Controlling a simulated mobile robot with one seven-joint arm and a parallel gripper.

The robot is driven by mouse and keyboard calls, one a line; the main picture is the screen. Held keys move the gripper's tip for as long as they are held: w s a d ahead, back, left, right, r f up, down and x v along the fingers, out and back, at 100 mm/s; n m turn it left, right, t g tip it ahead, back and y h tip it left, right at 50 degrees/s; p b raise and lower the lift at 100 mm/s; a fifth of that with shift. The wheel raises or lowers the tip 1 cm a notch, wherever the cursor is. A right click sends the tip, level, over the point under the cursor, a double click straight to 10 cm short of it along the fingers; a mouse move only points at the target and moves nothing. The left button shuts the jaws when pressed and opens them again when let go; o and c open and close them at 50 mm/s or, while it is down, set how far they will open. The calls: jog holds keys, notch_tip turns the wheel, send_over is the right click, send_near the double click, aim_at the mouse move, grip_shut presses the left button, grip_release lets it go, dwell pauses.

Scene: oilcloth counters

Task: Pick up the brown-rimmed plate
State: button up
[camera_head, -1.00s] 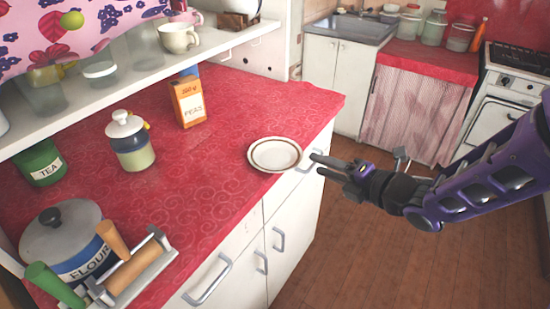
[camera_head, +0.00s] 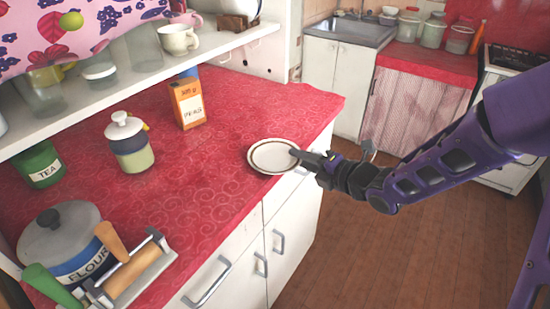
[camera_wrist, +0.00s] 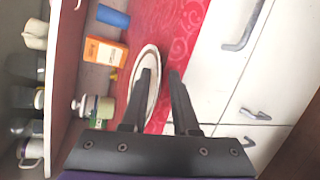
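The brown-rimmed plate (camera_head: 268,156) is white and round and lies at the right edge of the red counter. In the wrist view the plate (camera_wrist: 152,59) appears as a narrow ellipse, partly covered by a finger. My gripper (camera_head: 298,157) is at the plate's right rim, coming in from the right. In the wrist view my gripper (camera_wrist: 160,72) has its two fingers apart. The left finger overlaps the plate and the right finger lies just past its rim. I cannot tell whether either finger touches the plate.
An orange peas box (camera_head: 188,103) and a lidded jar (camera_head: 130,143) stand further back on the red counter (camera_head: 205,175). A flour tin (camera_head: 70,240), a tea tin (camera_head: 40,165) and a rolling pin rack (camera_head: 135,270) are at the left. A shelf (camera_head: 215,40) overhangs the back.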

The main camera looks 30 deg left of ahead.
grip_shut()
dwell(1.2)
